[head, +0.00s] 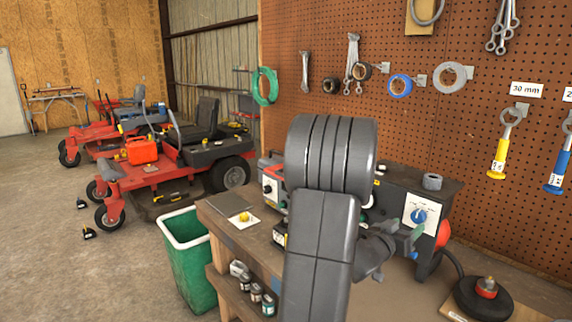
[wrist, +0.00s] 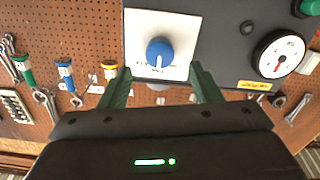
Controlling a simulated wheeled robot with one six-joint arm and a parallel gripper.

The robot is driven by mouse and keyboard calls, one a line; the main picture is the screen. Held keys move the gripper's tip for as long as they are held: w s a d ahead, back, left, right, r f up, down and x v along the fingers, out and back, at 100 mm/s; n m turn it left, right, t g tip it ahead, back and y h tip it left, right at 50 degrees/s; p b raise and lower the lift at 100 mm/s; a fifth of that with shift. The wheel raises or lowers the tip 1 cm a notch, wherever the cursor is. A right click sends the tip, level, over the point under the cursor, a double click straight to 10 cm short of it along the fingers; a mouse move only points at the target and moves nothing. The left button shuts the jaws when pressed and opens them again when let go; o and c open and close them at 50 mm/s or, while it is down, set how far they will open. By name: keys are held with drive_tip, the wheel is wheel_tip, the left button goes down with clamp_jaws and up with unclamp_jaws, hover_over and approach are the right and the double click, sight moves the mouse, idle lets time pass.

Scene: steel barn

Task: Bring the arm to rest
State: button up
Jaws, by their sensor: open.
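My arm stands upright in the middle of the head view and hides part of the workbench (head: 232,205) and the machine on it. My gripper (wrist: 160,82) shows in the wrist view with its two green fingers apart and nothing between them. I cannot tell whether the fingers touch the plate.
A pegboard (head: 330,45) with hanging wrenches and tape rolls rises behind the bench. A green bin (head: 187,260) stands left of the bench. A black round base with a red top (head: 486,288) sits at the bench's right.

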drive_tip(key=v, duration=0.6)
drive_tip(key=shift+s+a+b, duration=0.25)
drive_tip(key=shift+a+b, duration=0.05)
drive_tip(key=shift+b, duration=0.1)
